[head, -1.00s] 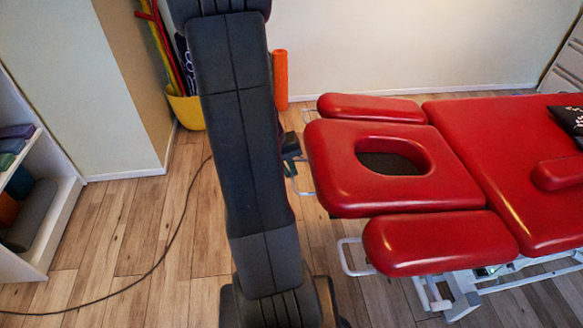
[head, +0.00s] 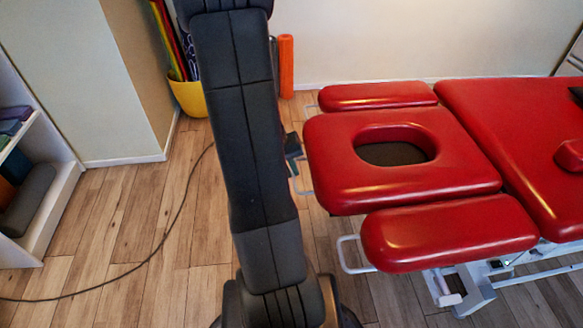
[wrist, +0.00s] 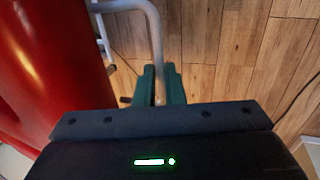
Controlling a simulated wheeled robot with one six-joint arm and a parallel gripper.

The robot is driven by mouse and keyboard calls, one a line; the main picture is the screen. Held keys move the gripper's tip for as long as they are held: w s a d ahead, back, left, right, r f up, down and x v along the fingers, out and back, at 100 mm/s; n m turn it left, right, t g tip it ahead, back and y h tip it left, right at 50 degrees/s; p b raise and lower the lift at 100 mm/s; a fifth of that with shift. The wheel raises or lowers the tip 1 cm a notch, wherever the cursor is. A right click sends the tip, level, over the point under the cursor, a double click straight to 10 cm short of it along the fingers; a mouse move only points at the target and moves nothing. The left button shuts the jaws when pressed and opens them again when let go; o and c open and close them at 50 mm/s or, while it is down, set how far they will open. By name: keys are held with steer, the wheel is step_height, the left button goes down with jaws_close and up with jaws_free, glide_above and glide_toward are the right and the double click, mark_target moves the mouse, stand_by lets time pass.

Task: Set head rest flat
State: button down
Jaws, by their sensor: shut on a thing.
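The red head rest (head: 328,172), with an oval face hole, is at the left end of the red treatment table (head: 500,120). It lies between two red arm pads, and I cannot tell its exact tilt. A pale metal loop handle (head: 304,178) shows at its left end. In the wrist view, my gripper (wrist: 160,72) has green fingers shut on a grey metal bar (wrist: 154,30), with red padding close on the left. In the head view my gripper (head: 292,146) is mostly hidden behind my dark arm, beside the head rest's left edge.
Arm pads (head: 378,95) (head: 450,233) flank the head rest, with another metal loop (head: 350,255) near the closer pad. A yellow bin (head: 189,97) and orange roller (head: 286,65) stand at the wall. A cable (head: 160,240) crosses the open floor left of my arm.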

steer(key=shift+a, duration=0.25)
steer(key=c, duration=1.5)
jaws_free()
steer(key=shift+a, duration=0.35)
steer(key=shift+d, duration=0.1)
steer(key=p+v, duration=0.4)
steer(key=v, duration=0.9)
steer(key=shift+s+r, duration=0.1)
steer(key=shift+r, duration=0.25)
